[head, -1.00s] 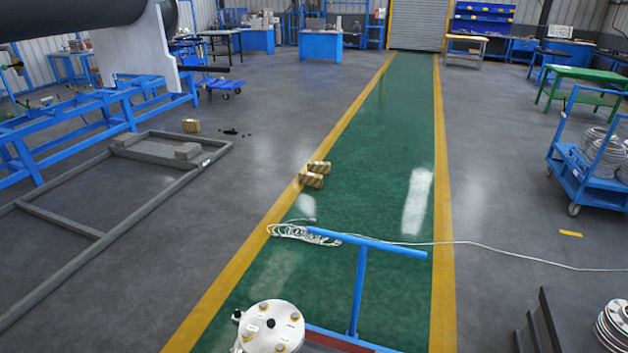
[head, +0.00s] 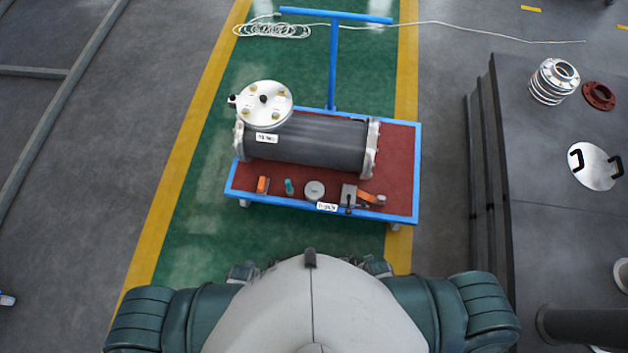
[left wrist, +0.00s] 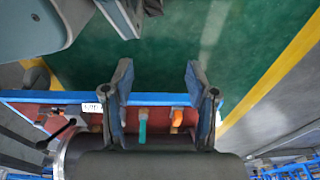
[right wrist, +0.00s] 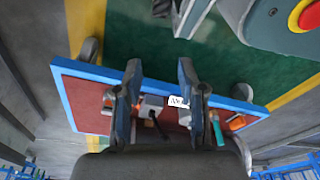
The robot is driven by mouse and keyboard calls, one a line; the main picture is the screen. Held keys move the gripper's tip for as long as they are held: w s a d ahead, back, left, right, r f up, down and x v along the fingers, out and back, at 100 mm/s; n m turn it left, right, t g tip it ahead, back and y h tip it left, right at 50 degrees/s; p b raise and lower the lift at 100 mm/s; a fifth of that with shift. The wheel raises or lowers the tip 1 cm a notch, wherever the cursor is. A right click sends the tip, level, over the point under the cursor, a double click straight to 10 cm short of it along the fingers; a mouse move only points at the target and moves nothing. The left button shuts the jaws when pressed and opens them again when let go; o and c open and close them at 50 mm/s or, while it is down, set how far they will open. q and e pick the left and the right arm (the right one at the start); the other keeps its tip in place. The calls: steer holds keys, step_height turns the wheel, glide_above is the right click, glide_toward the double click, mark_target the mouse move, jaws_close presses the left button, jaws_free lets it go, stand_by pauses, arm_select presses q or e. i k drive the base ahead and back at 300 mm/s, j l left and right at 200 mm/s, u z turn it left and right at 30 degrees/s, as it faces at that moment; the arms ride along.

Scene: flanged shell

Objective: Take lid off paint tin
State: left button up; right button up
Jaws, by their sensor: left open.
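A small grey round tin with a flat top (head: 314,190) stands at the front edge of the cart's red deck (head: 400,190), behind a white label (head: 327,207). It looks closed, but its lid seam is too small to make out. In the wrist views I cannot pick the tin out clearly. My left gripper (left wrist: 158,66) is open, with its two fingers apart and nothing held between them. My right gripper (right wrist: 158,66) also has its fingers apart and empty.
Beside the tin are a teal item (head: 289,187), an orange item (head: 262,185) and a metal block (head: 348,195) with a dark lever. The dark flanged shell (head: 310,142) lies behind them. A dark table (head: 560,220) stands at the right.

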mark_target(314, 190)
steer(key=k+j+z, duration=0.4)
steer(key=k, duration=0.4)
steer(key=j, duration=0.1)
